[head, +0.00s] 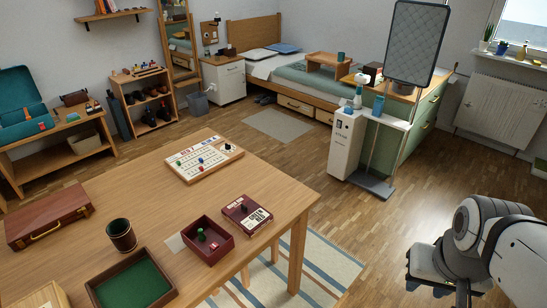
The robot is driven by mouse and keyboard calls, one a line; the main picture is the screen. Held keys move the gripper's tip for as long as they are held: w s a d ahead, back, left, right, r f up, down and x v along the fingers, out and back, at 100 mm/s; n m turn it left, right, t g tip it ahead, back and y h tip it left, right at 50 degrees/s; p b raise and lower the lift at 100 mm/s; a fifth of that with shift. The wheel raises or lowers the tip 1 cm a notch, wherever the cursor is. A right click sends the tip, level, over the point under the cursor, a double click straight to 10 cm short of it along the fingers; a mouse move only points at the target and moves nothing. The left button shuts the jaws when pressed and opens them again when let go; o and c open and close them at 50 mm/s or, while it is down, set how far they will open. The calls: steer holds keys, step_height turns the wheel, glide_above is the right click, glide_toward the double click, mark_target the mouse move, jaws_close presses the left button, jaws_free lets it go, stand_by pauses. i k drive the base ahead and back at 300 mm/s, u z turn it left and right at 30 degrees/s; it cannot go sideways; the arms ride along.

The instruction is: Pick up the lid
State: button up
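A dark red lid (247,216) with pale lettering lies on the wooden table (150,190) near its right edge. A small dark piece seems to rest on it. Just left and in front of it stands an open dark red box (208,242) with a green piece and other small pieces inside. My gripper (436,285) is at the lower right, off the table and well to the right of the lid. It is dark and partly cut by the bottom edge; its fingers do not show clearly. I see nothing held in it.
On the table are a board game (203,161), a dark cup (121,235), a green-lined tray (132,284) and a brown case (48,215). Open floor (405,220) lies between the table and my arm. A white stand (346,143) and green cabinet (425,125) are behind.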

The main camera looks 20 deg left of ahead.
mark_target(247, 214)
steer(key=u, duration=0.8)
steer(key=i, duration=1)
steer(key=u, duration=0.75)
steer(key=k, duration=0.75)
steer(key=u, duration=0.1)
steer(key=i, duration=0.85)
steer(key=z, duration=0.05)
